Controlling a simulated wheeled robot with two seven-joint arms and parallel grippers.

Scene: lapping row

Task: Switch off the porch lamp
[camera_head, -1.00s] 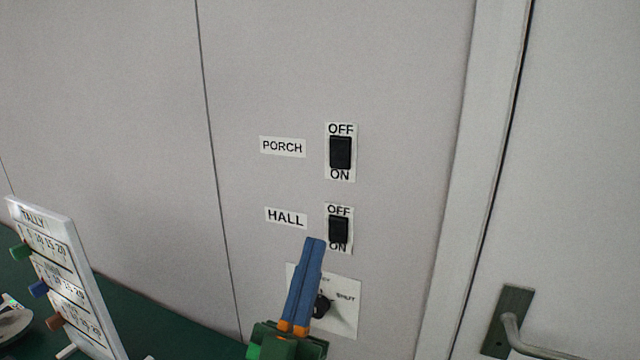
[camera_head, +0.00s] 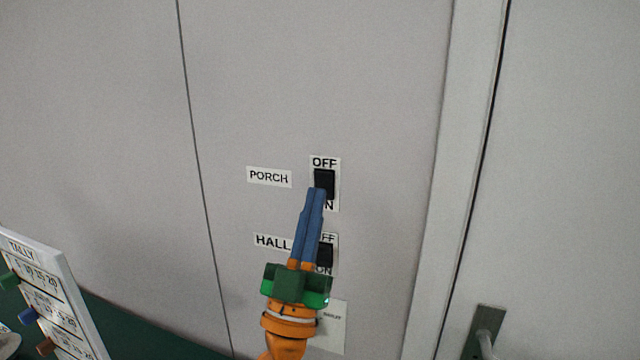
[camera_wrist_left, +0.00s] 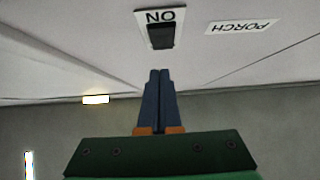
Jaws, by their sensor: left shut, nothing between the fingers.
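The porch switch (camera_head: 325,181) is a black rocker on a white plate, with OFF above it and ON below, beside the PORCH label (camera_head: 269,177) on the wall. In the left wrist view the rocker (camera_wrist_left: 160,36) shows upside down, with ON readable. My left gripper (camera_head: 316,190) has its blue fingers shut and empty. In the head view its tips overlap the rocker's lower edge and part of the ON word; I cannot tell whether they touch. In the left wrist view the fingertips (camera_wrist_left: 159,71) appear a little apart from the rocker. My right gripper is out of view.
The hall switch (camera_head: 325,254) is below, partly hidden by my fingers, beside the HALL label (camera_head: 271,241). A white panel (camera_head: 333,325) is lower down. A door handle (camera_head: 487,335) is at right, and a tally board (camera_head: 45,290) stands at left.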

